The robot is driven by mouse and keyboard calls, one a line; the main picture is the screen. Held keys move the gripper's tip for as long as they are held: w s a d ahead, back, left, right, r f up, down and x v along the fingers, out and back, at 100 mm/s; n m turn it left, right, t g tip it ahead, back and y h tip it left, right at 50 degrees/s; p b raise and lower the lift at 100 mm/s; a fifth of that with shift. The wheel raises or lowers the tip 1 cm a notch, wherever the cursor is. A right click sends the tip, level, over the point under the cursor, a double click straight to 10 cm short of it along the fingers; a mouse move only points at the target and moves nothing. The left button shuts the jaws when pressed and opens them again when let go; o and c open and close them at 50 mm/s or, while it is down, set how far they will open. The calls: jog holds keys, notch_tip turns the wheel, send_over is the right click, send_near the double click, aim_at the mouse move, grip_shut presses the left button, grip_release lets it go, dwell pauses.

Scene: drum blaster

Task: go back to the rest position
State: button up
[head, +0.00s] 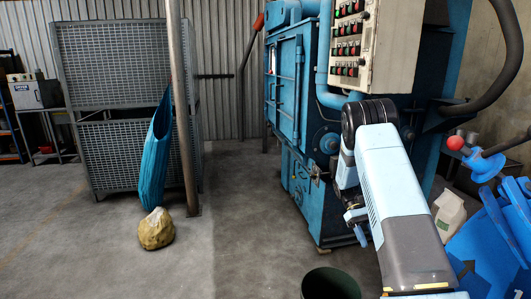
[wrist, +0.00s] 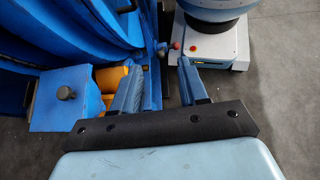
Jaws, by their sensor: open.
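My arm shows in the head view, coming up from the lower right and bending over at a black joint. My gripper (head: 357,228) hangs in front of the large blue machine (head: 296,100), small and partly hidden by the arm. In the wrist view, the two blue fingers of my gripper (wrist: 159,66) stand apart with nothing held between them. Blue metalwork (wrist: 70,28) lies close on the left of the fingers in that view. I cannot tell whether anything touches them.
A control panel (head: 352,38) is on the machine. A dark green bin (head: 330,284) stands at the bottom. Blue equipment (head: 490,245) and a red-knobbed lever (head: 456,143) are at right. The floor at left is clear.

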jog(key=s+a+r+t+y, duration=0.1)
jog(key=s+a+r+t, duration=0.2)
jog(key=r, duration=0.5)
jog(key=s+a+r+m+t, duration=0.15)
jog(key=s+r, duration=0.25)
jog(key=r, duration=0.5)
jog(key=s+a+r+t+y, duration=0.1)
jog(key=s+a+r+t, duration=0.2)
jog(key=r, duration=0.5)
jog(key=s+a+r+t, duration=0.1)
jog(key=s+r+t, duration=0.2)
jog(key=s, duration=0.4)
jog(key=s+a+r+m+t, duration=0.1)
jog(key=s+a+r+t, duration=0.1)
jog(key=s, duration=0.5)
jog(key=s+a+r+t+y, duration=0.1)
jog(key=s+a+r+t, duration=0.1)
jog(key=s+r+t, duration=0.2)
jog(key=shift+s+a, duration=0.15)
jog(key=shift+s, duration=1.7)
jog(key=shift+s, duration=0.15)
